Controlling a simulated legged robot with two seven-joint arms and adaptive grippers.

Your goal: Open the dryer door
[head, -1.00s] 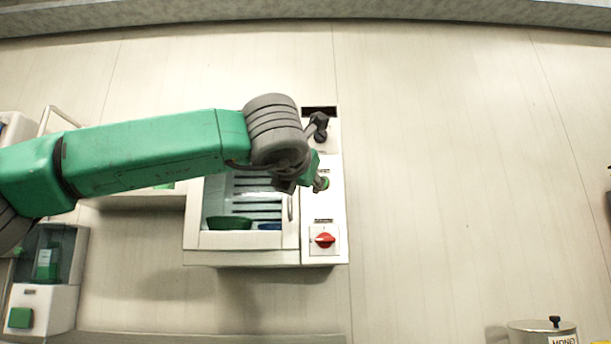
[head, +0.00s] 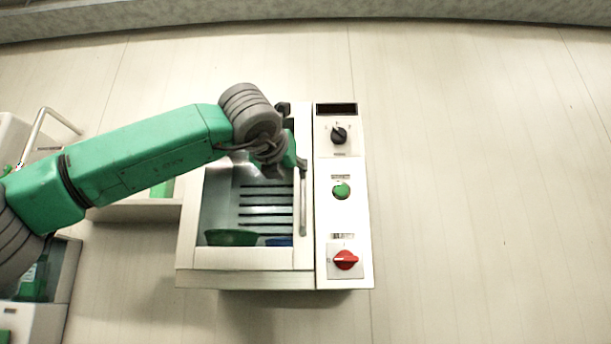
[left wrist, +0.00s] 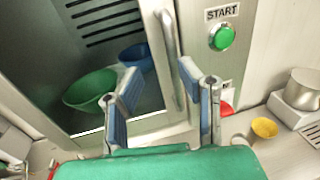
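The dryer is a white box (head: 245,280) with a glass door (head: 225,205); the door looks shut. Its upright bar handle (head: 303,215) is on the door's right side and also shows in the left wrist view (left wrist: 170,45). My left gripper (head: 293,136) is over the upper end of the handle in the head view. In the left wrist view its two blue-padded fingers (left wrist: 160,72) are spread apart, with the handle showing between them. I cannot tell whether either finger touches it. My right gripper is not in view.
Right of the door is a panel with a black knob (head: 339,135), a green START button (head: 341,190) and a red knob (head: 346,260). Behind the glass are a green bowl (left wrist: 90,90) and a blue bowl (left wrist: 135,57). A yellow cup (left wrist: 264,128) and a metal pot (left wrist: 304,88) stand right.

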